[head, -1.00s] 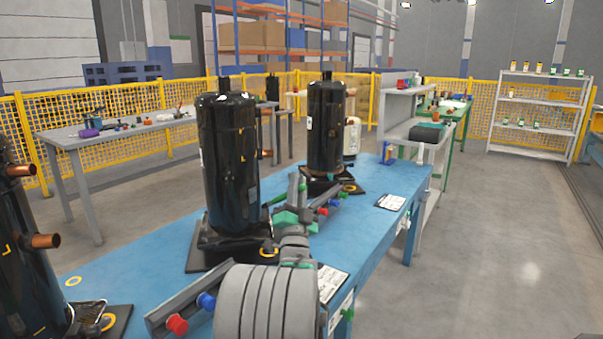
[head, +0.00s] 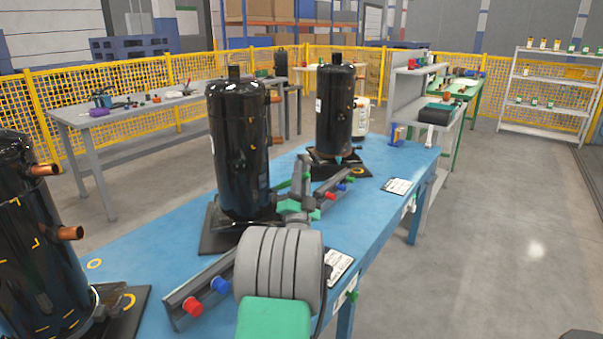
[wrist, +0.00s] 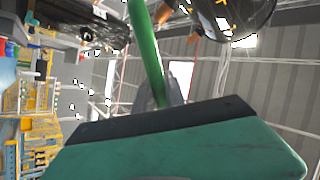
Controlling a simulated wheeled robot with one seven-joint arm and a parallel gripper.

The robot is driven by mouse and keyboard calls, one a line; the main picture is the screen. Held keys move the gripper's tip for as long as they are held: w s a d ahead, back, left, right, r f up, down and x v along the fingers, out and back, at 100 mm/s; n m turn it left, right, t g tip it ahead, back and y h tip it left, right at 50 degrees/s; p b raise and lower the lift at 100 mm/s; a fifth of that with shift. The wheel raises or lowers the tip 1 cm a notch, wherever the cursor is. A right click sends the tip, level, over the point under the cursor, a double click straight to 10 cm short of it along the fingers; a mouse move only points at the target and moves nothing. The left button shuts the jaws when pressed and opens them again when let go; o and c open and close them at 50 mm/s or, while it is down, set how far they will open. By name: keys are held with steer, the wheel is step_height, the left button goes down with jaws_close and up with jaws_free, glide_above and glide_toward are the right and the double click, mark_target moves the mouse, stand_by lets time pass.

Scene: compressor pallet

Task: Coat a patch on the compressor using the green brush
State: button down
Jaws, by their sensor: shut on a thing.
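Three black, shiny compressors stand on black plates along the blue table: one at the near left (head: 30,235), one in the middle (head: 240,150) and one farther back (head: 335,110). The near left one carries yellow corner marks and copper stubs. My gripper (head: 298,203) is just right of the middle compressor's lower part, small and partly hidden behind my arm. In the wrist view my gripper (wrist: 172,92) is shut on the green brush (wrist: 146,45), whose handle runs up out of the picture. The brush's bristles are not visible. A compressor with yellow marks shows at the wrist view's upper right (wrist: 235,15).
Dark rails with red and blue knobs (head: 192,306) lie on the blue table (head: 150,245) near the compressors. A white label card (head: 398,186) lies near the right edge. A grey bench (head: 140,107) and yellow fence stand behind. The floor at right is clear.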

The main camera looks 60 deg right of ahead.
steer(key=shift+w+d+p, duration=0.15)
steer(key=shift+w+p, duration=0.6)
steer(key=shift+p, duration=1.1)
step_height(320, 180, up, 7)
steer(key=p, duration=0.6)
step_height(320, 180, down, 7)
steer(key=b, duration=0.7)
steer(key=s+b, duration=0.2)
steer(key=b, duration=0.2)
steer(key=s+b, duration=0.2)
steer(key=b, duration=0.2)
steer(key=s+a+b, duration=0.1)
steer(key=s+b, duration=0.1)
steer(key=b, duration=0.2)
steer(key=shift+b, duration=0.3)
